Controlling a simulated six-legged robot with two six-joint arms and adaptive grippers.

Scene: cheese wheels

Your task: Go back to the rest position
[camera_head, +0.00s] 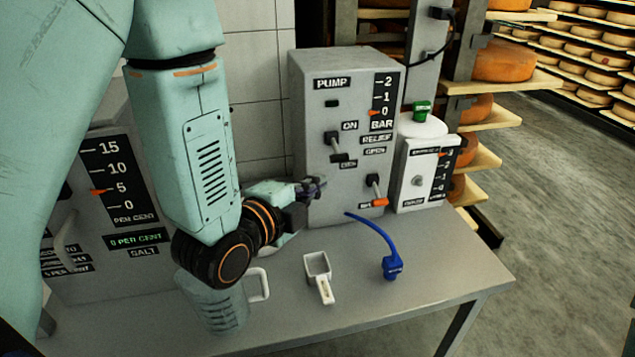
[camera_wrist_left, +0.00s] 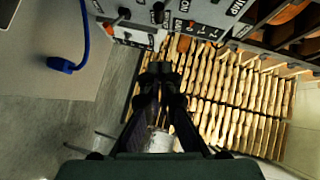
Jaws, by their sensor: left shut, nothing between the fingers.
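My left arm comes in from the left and hangs over the table in the head view. Its gripper (camera_head: 312,190) is in front of the lower part of the grey pump box (camera_head: 313,128). In the left wrist view the two dark fingers of my left gripper (camera_wrist_left: 160,72) come together at the tips, with nothing between them. My right gripper is not in view.
On the grey table (camera_head: 440,268) are a measuring jug (camera_head: 222,310), partly behind my arm, a white scoop (camera_head: 319,275) and a blue tool (camera_head: 391,266). A salt gauge box (camera_head: 118,190) stands left. Cheese shelves (camera_head: 490,125) stand right; floor is free beyond the table.

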